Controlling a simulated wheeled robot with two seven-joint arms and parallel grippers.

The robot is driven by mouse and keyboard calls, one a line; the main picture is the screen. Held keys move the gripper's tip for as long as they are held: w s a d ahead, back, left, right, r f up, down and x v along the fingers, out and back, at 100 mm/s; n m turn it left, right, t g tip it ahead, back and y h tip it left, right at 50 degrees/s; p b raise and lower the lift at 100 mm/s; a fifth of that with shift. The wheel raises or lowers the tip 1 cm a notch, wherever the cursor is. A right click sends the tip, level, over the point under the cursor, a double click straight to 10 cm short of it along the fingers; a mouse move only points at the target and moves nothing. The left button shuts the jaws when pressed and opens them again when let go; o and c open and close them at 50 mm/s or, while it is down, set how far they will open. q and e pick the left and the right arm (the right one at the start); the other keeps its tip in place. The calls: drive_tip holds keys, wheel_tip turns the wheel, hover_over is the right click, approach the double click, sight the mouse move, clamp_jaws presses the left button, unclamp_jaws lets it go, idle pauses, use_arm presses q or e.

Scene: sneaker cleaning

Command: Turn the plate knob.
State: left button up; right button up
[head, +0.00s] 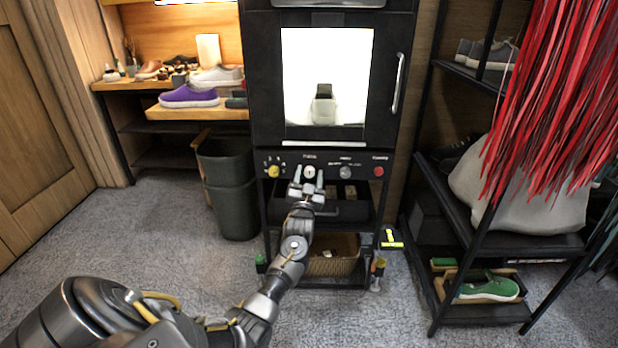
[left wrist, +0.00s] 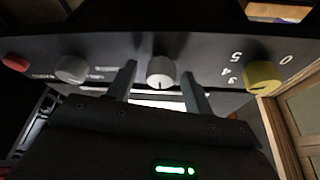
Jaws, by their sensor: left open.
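A black cabinet carries a control panel (head: 327,161) with a row of knobs below its lit window. A white round knob (head: 309,171) sits left of centre; the small label above it is too blurred to read surely. My left gripper (head: 308,179) is open, its two fingers on either side of this knob. In the left wrist view the white knob (left wrist: 161,71) shows between the fingertips, with a dark mark pointing toward the gripper. Gaps show on both sides, so the fingers do not appear closed on it. My right gripper is not in view.
A yellow knob (head: 273,171) with numbers is to the left, a grey knob (head: 345,172) and red button (head: 379,171) to the right. A door handle (head: 398,83) stands out above. A dark bin (head: 230,190) and a shoe rack (head: 466,175) flank the cabinet.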

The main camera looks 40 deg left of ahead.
use_arm(q)
drive_tip(key=shift+c, duration=0.2)
drive_tip(key=c, duration=0.9)
drive_tip(key=shift+c, duration=0.2)
drive_tip(key=shift+n, duration=0.4)
